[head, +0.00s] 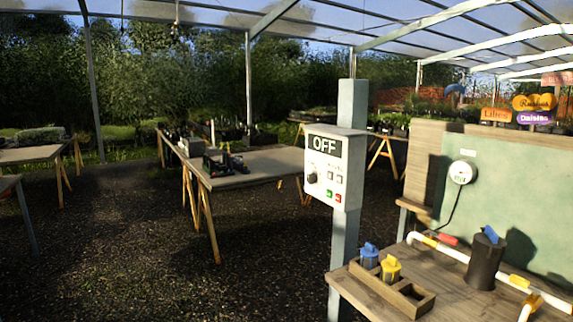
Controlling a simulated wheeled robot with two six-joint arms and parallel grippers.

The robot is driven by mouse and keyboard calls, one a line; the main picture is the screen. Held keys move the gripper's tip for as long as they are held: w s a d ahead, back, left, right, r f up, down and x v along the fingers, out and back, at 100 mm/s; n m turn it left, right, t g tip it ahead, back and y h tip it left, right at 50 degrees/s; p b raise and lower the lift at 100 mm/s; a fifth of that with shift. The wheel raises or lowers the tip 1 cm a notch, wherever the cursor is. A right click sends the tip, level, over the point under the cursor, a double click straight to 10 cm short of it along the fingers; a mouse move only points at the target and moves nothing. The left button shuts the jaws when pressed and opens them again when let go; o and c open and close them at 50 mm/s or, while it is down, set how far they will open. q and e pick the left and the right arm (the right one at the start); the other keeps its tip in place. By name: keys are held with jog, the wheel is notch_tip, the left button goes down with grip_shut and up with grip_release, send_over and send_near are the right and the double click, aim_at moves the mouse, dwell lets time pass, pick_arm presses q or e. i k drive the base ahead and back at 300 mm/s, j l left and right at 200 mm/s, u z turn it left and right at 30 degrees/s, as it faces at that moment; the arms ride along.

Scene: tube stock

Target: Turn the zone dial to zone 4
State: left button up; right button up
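A white control box (349,172) is mounted on a grey-green post (351,103) near the middle of the head view. Its black display (324,146) reads OFF. A small round black dial (312,178) sits on the left of its front face, below the display; its pointer and zone marks are too small to read. To the right of the dial are two small grey buttons (331,175), with a green button (329,190) and a red button (338,197) below. Neither of my grippers shows in the head view.
A wooden bench (455,297) at the lower right holds a wooden rack (421,306) with blue and yellow parts, a black cylinder (486,262) and white piping (453,252). A round gauge (461,172) hangs on the green board behind. Gravel floor left of the post is open.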

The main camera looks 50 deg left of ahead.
aim_at(310, 178)
jog(key=u, duration=1.25)
